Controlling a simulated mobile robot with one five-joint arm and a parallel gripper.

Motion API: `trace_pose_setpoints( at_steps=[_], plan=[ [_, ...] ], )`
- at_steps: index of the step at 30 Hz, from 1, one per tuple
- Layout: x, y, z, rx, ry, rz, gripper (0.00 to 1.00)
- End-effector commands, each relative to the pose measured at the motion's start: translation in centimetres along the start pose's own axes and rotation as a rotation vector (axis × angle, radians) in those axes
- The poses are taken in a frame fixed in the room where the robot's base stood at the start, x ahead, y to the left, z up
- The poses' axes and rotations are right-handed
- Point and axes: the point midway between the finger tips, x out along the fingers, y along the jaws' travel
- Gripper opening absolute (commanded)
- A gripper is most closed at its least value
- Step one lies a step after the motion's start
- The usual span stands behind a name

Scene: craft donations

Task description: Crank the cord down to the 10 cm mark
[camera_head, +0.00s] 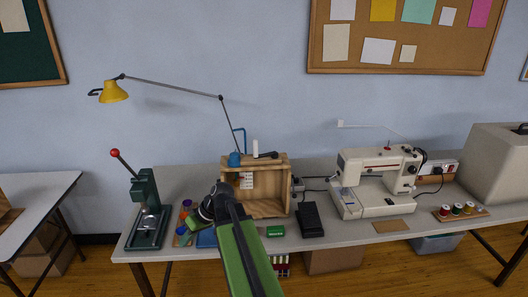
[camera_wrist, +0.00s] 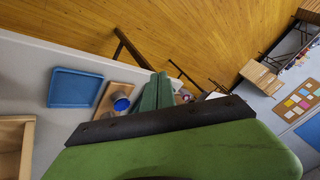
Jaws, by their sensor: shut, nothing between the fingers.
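An open-fronted wooden box (camera_head: 268,206) stands upright on the workbench. A white paper strip (camera_head: 246,181) with marks too small to read hangs inside at the left. I cannot make out the cord or the 10 cm mark. My gripper (camera_head: 207,206) is shut and empty, in front of the box's left side and below the blue handle. The wooden edge of the box also shows at the left of the wrist view (camera_wrist: 14,146).
A green press with a red knob (camera_head: 146,208) stands at the left. A blue tray (camera_wrist: 75,88) and a wooden board with small cups (camera_wrist: 119,98) lie near my gripper. A black pedal (camera_head: 311,220) and a sewing machine (camera_head: 376,180) stand right. A yellow lamp (camera_head: 113,92) reaches above.

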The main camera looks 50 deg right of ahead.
Motion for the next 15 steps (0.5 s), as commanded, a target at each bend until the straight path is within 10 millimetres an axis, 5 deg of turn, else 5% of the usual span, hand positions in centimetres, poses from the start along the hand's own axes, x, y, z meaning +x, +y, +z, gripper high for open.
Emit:
trace_pose_setpoints(
  at_steps=[1,4,9,12,15],
  plan=[
    [-3.4,3.7,-1.1,-0.015,0.123,-0.024,0.0],
    [-11.0,10.0,-2.6,-0.091,0.391,-0.028,0.0],
    [-26.0,19.5,-1.1,-0.221,0.804,0.12,0.0],
    [-33.0,23.0,1.1,-0.277,0.964,0.233,0.0],
    [-37.3,24.8,2.8,-0.312,1.054,0.314,0.0]
  ],
)
